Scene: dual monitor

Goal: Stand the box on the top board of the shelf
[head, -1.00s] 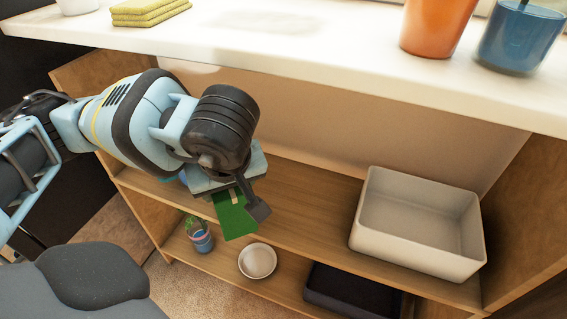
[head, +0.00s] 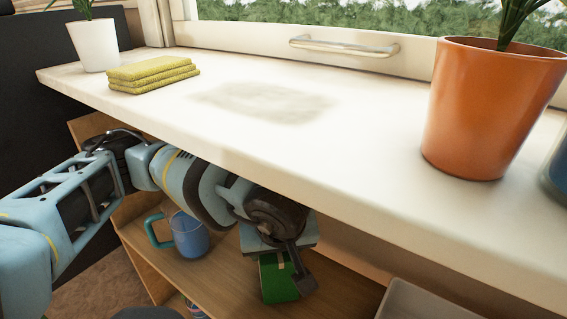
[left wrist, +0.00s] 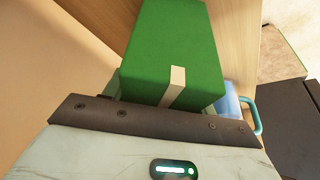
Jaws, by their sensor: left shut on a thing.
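The green box (head: 274,284) is in my left gripper (head: 292,262), below the white top board (head: 340,170) of the shelf and over the wooden board beneath it. It fills the upper middle of the left wrist view (left wrist: 165,45), with a pale strip of tape on it. I cannot tell whether the box touches the wooden board. My left gripper is shut on it; the arm reaches in from the left under the top board's front edge. The right gripper is not in view.
On the top board, folded yellow cloths (head: 152,75), a white pot (head: 96,46) and an orange pot (head: 490,110) stand apart. A grey smudge (head: 265,100) marks the clear middle. A blue mug (head: 190,236) and pale bin (head: 425,305) are below.

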